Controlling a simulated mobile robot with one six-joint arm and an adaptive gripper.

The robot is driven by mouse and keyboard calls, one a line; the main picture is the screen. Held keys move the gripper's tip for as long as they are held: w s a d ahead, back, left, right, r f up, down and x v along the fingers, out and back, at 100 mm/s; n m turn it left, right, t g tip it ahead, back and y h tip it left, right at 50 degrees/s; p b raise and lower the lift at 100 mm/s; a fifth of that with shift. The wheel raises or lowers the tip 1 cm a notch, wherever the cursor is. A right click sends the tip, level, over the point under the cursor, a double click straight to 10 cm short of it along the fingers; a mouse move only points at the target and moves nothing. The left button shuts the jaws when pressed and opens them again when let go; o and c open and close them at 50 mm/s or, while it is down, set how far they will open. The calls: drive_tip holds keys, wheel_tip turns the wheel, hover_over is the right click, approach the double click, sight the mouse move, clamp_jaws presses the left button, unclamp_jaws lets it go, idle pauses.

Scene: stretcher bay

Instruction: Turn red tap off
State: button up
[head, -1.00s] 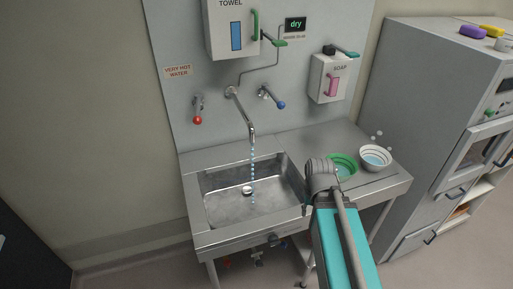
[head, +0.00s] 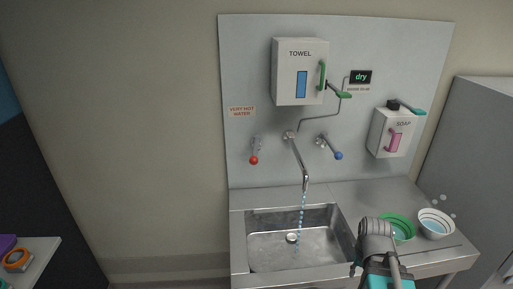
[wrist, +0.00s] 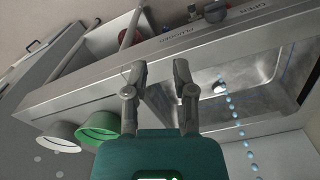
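The red tap (head: 254,159) is on the wall panel left of the spout, its red-knobbed lever hanging down. The spout (head: 304,178) lets water drops fall into the steel sink (head: 238,240). The blue tap (head: 338,155) is on the right of the spout. In the wrist view, my gripper (wrist: 160,72) is open and empty, with a gap between its fingers, by the counter edge and the sink. The red tap does not show in the wrist view. My arm rises at the lower right of the head view, and its fingers are not clear there.
A green bowl (head: 400,222) and a white bowl (head: 436,222) stand on the counter right of the sink. A towel box (head: 290,85) and a soap box (head: 380,132) are on the panel. A grey cabinet (head: 470,170) stands at the right. The wall space left of the panel is clear.

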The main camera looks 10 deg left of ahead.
drive_tip(key=shift+w+a, duration=0.1)
drive_tip(key=shift+w, duration=0.05)
drive_tip(key=shift+c, duration=0.9)
drive_tip(key=shift+w+a+r, duration=0.1)
drive_tip(key=shift+w+a, duration=0.1)
drive_tip(key=shift+a, duration=0.05)
clamp_jaws()
drive_tip(key=w+a+r+m+t+y+p, duration=0.1)
drive_tip(key=w+a+r+t+y, duration=0.3)
drive_tip(key=w+a+r, duration=0.5)
drive_tip(key=w+a+r+m+t+y+p, duration=0.2)
drive_tip(key=w+a+r+m+t+y, duration=0.2)
drive_tip(key=w+a+r+y, duration=0.5)
drive_tip(key=w+a+r+t, duration=0.1)
drive_tip(key=w+a, duration=0.5)
drive_tip(key=shift+w+r+m+t+p, duration=0.25)
drive_tip(key=shift+w+m+t+p, duration=0.05)
